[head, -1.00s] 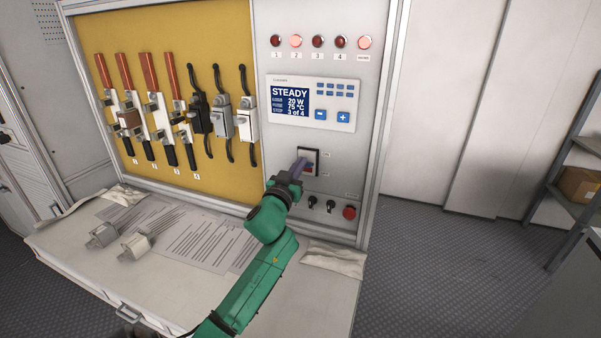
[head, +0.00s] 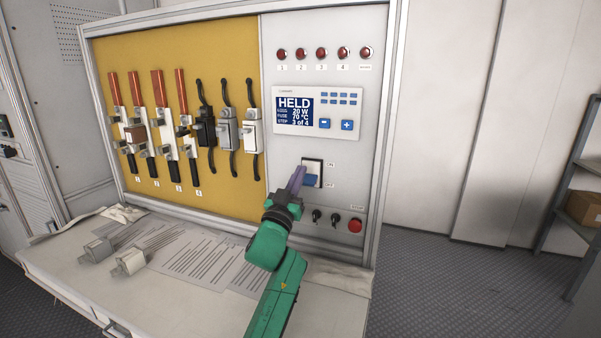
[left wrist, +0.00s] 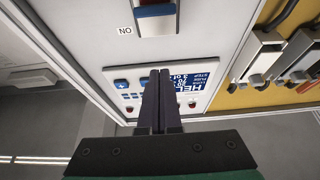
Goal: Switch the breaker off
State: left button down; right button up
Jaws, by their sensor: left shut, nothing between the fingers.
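The breaker (head: 313,167) is a white switch in a dark frame on the grey panel, with ON printed beside its upper part and OFF beside its lower part. Its blue handle (head: 311,181) sits low, near the OFF mark. In the left wrist view the breaker (left wrist: 155,28) shows at the top edge, partly cut off. My left gripper (head: 299,173) is shut and empty, its purple fingers just left of the breaker. Whether they touch it I cannot tell. The fingers also show in the left wrist view (left wrist: 160,76). My right gripper is not in view.
The display (head: 295,112) reads HELD, 20 W, 70 °C, 3 of 4. The lamps (head: 321,53) above look dark. Small black switches (head: 316,215) and a red button (head: 355,226) sit below the breaker. Papers (head: 190,255) lie on the bench.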

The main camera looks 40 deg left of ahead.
pick_arm(q)
jog(key=s+d+f+b, duration=0.1)
jog(key=s+f+b, duration=0.1)
jog(key=s+f, duration=0.3)
jog(key=shift+d+f, duration=0.3)
jog(key=shift+f, duration=0.55)
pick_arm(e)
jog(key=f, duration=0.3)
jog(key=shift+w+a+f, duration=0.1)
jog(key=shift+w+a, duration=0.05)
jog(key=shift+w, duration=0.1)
